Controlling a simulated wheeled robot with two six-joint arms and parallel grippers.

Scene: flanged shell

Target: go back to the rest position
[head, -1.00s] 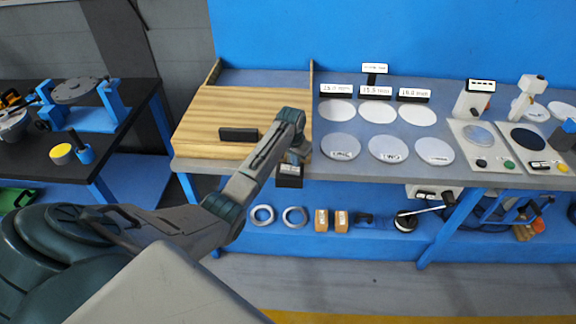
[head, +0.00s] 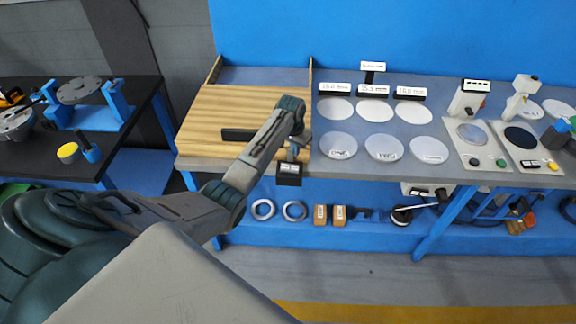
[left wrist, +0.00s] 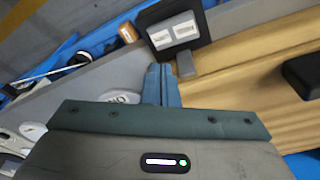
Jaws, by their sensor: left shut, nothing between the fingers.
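My left arm reaches from the lower left to the front right corner of the wooden board in the head view. Its gripper (head: 295,152) points down near the bench's front edge, just above a small black label block (head: 289,174). In the left wrist view the gripper's blue-grey fingers (left wrist: 161,85) are together with nothing between them. My right gripper is in neither view.
White discs (head: 338,145) with size labels and button stations (head: 480,145) stand to the right. Rings and blocks lie on the lower shelf (head: 375,232). A black side table (head: 130,112) is at left.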

